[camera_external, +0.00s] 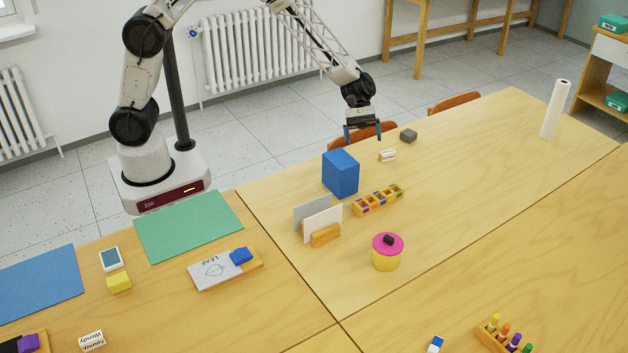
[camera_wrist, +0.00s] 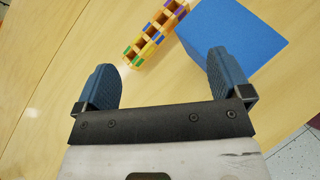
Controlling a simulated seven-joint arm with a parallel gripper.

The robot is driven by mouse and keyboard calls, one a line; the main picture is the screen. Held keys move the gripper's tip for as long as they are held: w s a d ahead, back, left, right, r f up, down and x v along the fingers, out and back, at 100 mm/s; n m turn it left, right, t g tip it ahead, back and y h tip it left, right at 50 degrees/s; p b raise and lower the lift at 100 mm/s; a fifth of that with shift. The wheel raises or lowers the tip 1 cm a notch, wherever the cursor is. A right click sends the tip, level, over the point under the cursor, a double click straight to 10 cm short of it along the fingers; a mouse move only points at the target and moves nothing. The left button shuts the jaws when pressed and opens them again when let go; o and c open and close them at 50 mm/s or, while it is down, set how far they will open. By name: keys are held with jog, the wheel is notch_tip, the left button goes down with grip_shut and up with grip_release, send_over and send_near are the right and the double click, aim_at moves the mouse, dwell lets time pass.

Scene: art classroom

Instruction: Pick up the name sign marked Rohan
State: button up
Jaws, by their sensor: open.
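A small white name sign (camera_external: 387,155) stands on the table near the blue box in the external view; its lettering is too small to read. Another name sign (camera_external: 92,341), at the bottom left, reads Wendy. My gripper (camera_external: 363,136) is open and empty above the table, a little up and left of the small white sign in the picture. In the wrist view my open gripper (camera_wrist: 162,72) has bare wood between its fingers. Neither sign can be made out in that view.
A blue box (camera_external: 341,174) stands close by my gripper; in the wrist view the box (camera_wrist: 232,38) is near the right finger. A slotted wooden holder (camera_external: 378,200) and a dark grey block (camera_external: 408,135) are nearby. The table to the right is mostly clear.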

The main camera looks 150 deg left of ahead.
aim_at(393, 150)
jog(key=s+a+f+n+t+y, duration=0.1)
jog(key=s+a+f+n, duration=0.1)
jog(key=s+a+f, duration=0.1)
jog(key=s+a+f+n+t+y, duration=0.1)
jog(key=s+a+f, duration=0.3)
jog(key=a, duration=0.4)
jog(key=s+a+f+n+t+y, duration=0.1)
jog(key=s+a+f+n, duration=0.2)
jog(key=a, duration=0.3)
jog(key=shift+s+a+f+n, duration=0.15)
jog(key=shift+s+f, duration=0.15)
jog(key=shift+f, duration=0.15)
jog(key=shift+s+f+n, duration=0.15)
jog(key=shift+s+f, duration=0.1)
jog(key=shift+f, duration=0.2)
jog(key=shift+x, duration=1.3)
jog(key=shift+d+r+x, duration=0.1)
jog(key=shift+x, duration=1.2)
jog(key=shift+d+r+x, duration=0.1)
jog(key=shift+x, duration=1.2)
jog(key=c, duration=1)
jog(key=shift+r, duration=0.15)
